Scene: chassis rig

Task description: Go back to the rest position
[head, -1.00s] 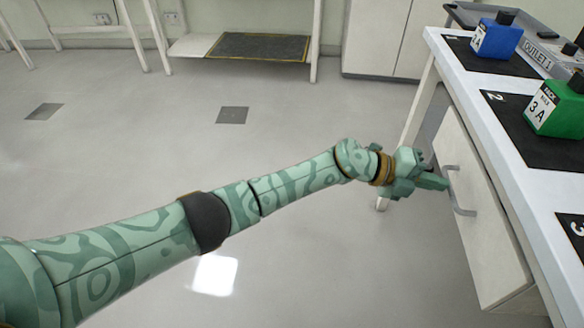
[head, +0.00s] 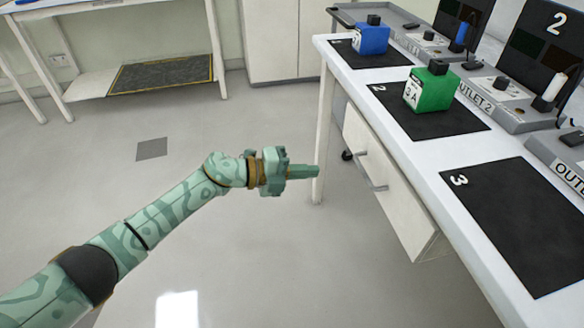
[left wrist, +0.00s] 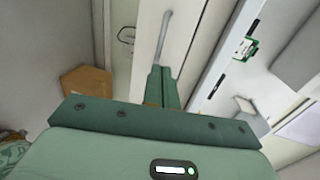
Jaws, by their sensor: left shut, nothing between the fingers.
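My left gripper (head: 304,171) is at the end of my green patterned arm, which reaches in from the lower left in the head view. Its fingers are shut with nothing between them. It hangs over the floor, to the left of the drawer handle (head: 371,172) and apart from it. The drawer (head: 390,190) under the bench sticks out a little from the front. In the left wrist view the shut fingers (left wrist: 160,88) point toward a long metal handle (left wrist: 163,35). My right gripper is not in view.
The white bench (head: 400,150) on the right carries a blue box (head: 371,40), a green box (head: 428,92) and black mats, with the mat marked 3 (head: 520,220) empty. Outlet units stand behind. A side table (head: 140,20) is at the back left. The grey floor (head: 220,260) is open.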

